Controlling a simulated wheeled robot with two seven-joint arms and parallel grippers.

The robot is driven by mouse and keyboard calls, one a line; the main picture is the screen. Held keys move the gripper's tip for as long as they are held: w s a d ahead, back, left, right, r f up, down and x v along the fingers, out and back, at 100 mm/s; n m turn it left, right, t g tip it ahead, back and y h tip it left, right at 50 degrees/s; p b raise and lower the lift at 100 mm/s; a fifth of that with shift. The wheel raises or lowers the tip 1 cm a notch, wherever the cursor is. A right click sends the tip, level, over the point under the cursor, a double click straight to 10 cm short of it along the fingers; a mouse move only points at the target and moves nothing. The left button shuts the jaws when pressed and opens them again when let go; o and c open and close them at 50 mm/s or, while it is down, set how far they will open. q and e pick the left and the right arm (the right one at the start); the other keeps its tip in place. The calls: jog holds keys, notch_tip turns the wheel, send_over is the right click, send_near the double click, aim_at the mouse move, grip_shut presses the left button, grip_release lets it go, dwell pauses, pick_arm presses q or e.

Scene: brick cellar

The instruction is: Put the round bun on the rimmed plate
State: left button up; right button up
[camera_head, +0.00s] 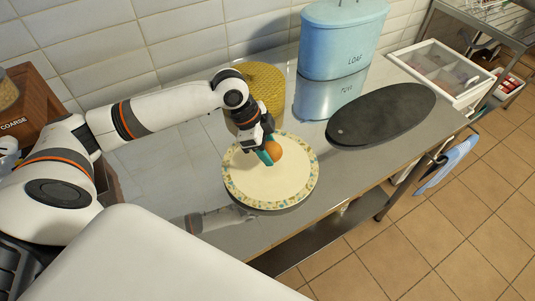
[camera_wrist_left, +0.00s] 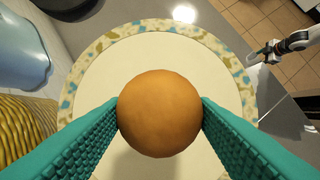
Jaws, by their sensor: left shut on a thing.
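The round bun (camera_head: 273,151) is a smooth orange-brown ball. My left gripper (camera_head: 267,155) is shut on it, and in the left wrist view the bun (camera_wrist_left: 159,112) sits between the two teal fingers (camera_wrist_left: 160,118). The rimmed plate (camera_head: 262,189) is round and cream with a patterned yellow and teal rim, and it lies on the metal counter. It also fills much of the left wrist view (camera_wrist_left: 110,60), behind the bun. The bun is over the plate; whether it touches the surface I cannot tell. My right gripper is not clearly in the head view.
A yellow woven round thing (camera_head: 265,82) stands behind the plate, close to my left gripper. A blue loaf tin (camera_head: 342,45) is at the back and a dark oval board (camera_head: 381,114) lies to the right. A wooden box (camera_head: 30,110) stands at the left.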

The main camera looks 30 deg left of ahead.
pick_arm(q)
jog(key=shift+w+f, duration=0.1)
jog(key=shift+f, duration=0.3)
notch_tip(320, 180, down, 3)
jog(key=shift+f, duration=0.25)
jog(key=shift+a+f, duration=0.1)
jog(key=o, duration=1)
jog(key=shift+c, duration=0.2)
pick_arm(e)
jog(key=shift+w+a+r, duration=0.1)
jog(key=shift+w+a, duration=0.2)
jog(key=shift+w, duration=0.2)
jog(key=shift+w+a+r, duration=0.1)
jog(key=shift+w+a, duration=0.15)
jog(key=shift+w, duration=0.2)
jog(key=shift+d, duration=0.1)
pick_arm(q)
jog(key=v, duration=1.2)
jog(key=shift+b, duration=0.45)
pick_arm(e)
jog(key=shift+w+f, duration=0.15)
jog(key=shift+f, duration=0.4)
